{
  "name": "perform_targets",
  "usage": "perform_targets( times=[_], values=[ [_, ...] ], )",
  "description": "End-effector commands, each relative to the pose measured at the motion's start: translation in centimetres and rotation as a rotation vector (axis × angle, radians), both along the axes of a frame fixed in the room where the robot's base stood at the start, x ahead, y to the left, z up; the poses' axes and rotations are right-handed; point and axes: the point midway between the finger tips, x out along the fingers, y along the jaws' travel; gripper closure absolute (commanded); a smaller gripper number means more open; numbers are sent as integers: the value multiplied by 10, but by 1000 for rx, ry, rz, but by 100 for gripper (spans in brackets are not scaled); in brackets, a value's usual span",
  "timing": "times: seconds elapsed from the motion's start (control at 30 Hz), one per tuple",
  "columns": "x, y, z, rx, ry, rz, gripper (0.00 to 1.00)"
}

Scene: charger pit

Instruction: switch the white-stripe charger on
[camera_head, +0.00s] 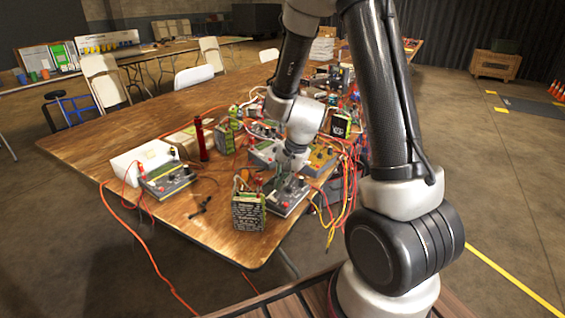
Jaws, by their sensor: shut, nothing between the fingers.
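A grey charger (287,198) with knobs and a pale edge stripe sits near the table's front corner. It appears to be the white-stripe charger, but the stripe is too small to be sure. My gripper (291,171) points down just above the back part of this charger, shut and empty. Its fingertips are small and dark here, and I cannot tell whether they touch the charger. The charger's switch cannot be made out.
A black battery block (248,212) stands just left of that charger. Another grey charger (168,181) sits at the left by a white box (138,163). A red cylinder (201,140) stands upright behind. Cables crowd the right side. Bare table (110,145) lies at the far left.

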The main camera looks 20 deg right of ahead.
Motion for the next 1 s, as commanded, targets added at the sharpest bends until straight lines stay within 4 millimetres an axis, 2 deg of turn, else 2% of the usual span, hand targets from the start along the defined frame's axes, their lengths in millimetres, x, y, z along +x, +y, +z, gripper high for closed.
perform_targets(
  times=[0.3, 0.43, 0.6, 0.93, 1.0],
  values=[
    [-13, -9, 56, -1, -5, 1, 100],
    [-18, -12, 74, -1, -4, 0, 100],
    [-22, -14, 85, -1, -2, 0, 100],
    [-22, -14, 86, -2, 0, 1, 100],
    [-17, -10, 89, -2, -1, 3, 100]
  ],
)
